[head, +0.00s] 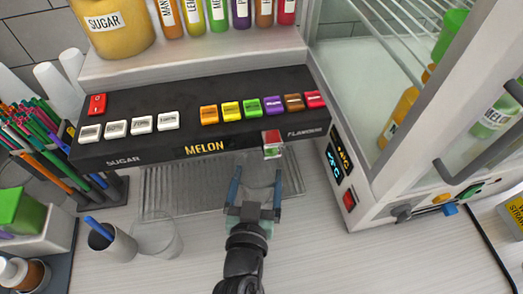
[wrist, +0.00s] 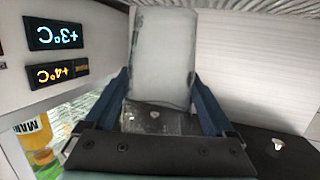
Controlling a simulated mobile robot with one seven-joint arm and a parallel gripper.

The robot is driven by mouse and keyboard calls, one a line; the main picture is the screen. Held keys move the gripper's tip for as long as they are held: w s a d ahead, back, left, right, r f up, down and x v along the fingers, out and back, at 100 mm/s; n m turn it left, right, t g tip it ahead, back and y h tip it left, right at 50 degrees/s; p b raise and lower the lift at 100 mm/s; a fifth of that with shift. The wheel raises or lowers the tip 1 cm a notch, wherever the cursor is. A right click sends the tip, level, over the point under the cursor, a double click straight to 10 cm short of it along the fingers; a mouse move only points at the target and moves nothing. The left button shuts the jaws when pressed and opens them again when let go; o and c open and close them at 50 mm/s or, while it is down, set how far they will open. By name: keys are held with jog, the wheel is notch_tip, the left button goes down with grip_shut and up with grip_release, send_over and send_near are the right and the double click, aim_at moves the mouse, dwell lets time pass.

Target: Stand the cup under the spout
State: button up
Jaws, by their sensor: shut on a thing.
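My gripper (head: 256,186) is shut on a clear, see-through cup (head: 257,176) at the front right part of the metal drip tray, below the dispenser. In the wrist view the cup (wrist: 161,55) stands out pale between the two blue fingers of the gripper (wrist: 163,98). The black dispenser (head: 150,145) carries a row of coloured buttons and a display reading MELON. The spout itself is hidden under the dispenser's body from above. I cannot tell whether the cup's base touches the ribbed drip tray (head: 180,190).
Another clear cup (head: 160,240) stands on the counter at left, beside a grey holder (head: 112,245) with a blue stick. A white fridge cabinet (head: 358,185) closes off the right side. The pale counter (head: 330,265) is clear at front right.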

jog(key=shift+w+d+f+p, duration=0.15)
jog(key=shift+w+f, duration=0.45)
jog(key=shift+w, duration=0.6)
jog(key=shift+w+d+f+p, duration=0.15)
jog(key=shift+w+f, duration=0.45)
jog(key=shift+w, duration=0.55)
jog(key=shift+w+d+f+p, duration=0.15)
jog(key=shift+w+f, duration=0.45)
jog(key=shift+w, duration=0.6)
jog(key=shift+f, duration=0.15)
jog(key=o, duration=1)
